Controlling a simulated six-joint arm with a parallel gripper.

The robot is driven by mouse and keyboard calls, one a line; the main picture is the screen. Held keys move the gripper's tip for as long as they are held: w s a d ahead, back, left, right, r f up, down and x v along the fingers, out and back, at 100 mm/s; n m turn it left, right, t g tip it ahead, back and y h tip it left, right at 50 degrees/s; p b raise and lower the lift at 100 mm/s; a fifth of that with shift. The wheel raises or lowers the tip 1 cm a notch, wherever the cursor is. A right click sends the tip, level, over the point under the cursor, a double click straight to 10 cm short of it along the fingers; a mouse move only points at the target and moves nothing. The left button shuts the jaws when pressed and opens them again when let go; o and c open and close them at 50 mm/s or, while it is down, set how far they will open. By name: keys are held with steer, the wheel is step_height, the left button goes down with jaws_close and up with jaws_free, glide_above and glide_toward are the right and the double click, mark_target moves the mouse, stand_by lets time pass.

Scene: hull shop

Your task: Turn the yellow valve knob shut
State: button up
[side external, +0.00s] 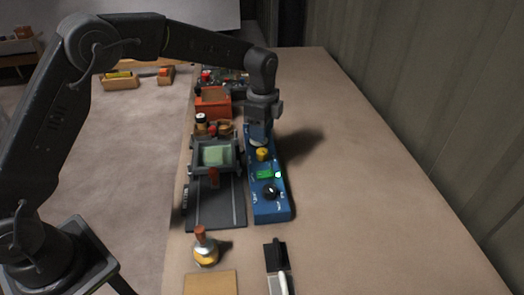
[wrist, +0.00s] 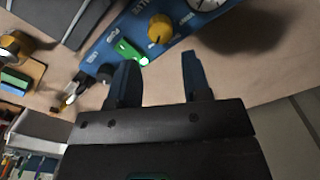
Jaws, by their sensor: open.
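The yellow valve knob (side external: 262,154) sits on top of a long blue panel (side external: 272,211) on the bench. In the wrist view the knob (wrist: 159,30) shows beyond my fingertips, with its pointer and markings too small to read surely. My gripper (side external: 260,138) points down close above the panel by the knob. In the wrist view its two dark fingers (wrist: 160,58) stand apart with nothing between them. The knob appears clear of both fingers; the exact height gap cannot be told.
The panel also bears a lit green part (side external: 265,174), a black knob (side external: 271,191) and a round white gauge (wrist: 206,4). A dark rail with a grey tray (side external: 233,166) stands close left. An orange bin (side external: 213,103) is behind. The bench to the right is clear.

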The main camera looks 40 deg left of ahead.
mark_target(263, 150)
step_height(263, 150, down, 8)
steer(key=shift+r, duration=0.1)
stand_by(0.4)
steer(key=c, duration=0.6)
steer(key=shift+c, duration=0.2)
steer(key=shift+n, duration=0.4)
steer(key=n, duration=1.1)
